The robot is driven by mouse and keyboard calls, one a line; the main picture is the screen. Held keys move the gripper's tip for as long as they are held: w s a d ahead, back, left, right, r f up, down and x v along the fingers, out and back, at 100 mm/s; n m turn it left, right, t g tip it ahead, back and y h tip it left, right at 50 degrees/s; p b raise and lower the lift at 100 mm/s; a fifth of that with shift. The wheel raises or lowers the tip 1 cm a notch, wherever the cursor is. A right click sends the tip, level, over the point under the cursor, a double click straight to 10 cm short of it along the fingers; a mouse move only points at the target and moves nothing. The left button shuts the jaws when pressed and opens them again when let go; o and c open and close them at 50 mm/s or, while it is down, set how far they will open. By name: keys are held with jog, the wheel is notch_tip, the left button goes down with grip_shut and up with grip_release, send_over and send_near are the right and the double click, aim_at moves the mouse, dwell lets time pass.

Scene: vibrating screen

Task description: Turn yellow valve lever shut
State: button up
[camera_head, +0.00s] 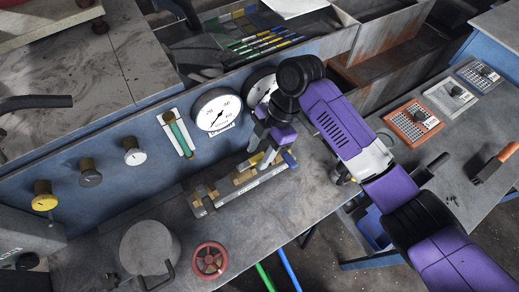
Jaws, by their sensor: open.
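A grey valve block (240,192) with brass-coloured fittings lies along the blue panel's foot on the bench. A yellow lever (267,159) stands at its right part, just below my gripper. A blue lever (290,159) is at the block's right end. My gripper (260,148) is open and points down over the block, with its fingers close to the yellow lever. I cannot tell whether they touch it or stand around it. My gripper hides part of the lever.
Behind the block, the panel carries a pressure gauge (217,112), a green-tube sight glass (178,134) and several knobs, including a yellow one (45,202). A red handwheel (209,260) and grey lidded pot (150,247) stand in front. The right bench holds an orange sieve (412,123).

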jog(key=shift+c, duration=0.2)
grip_shut()
dwell(1.2)
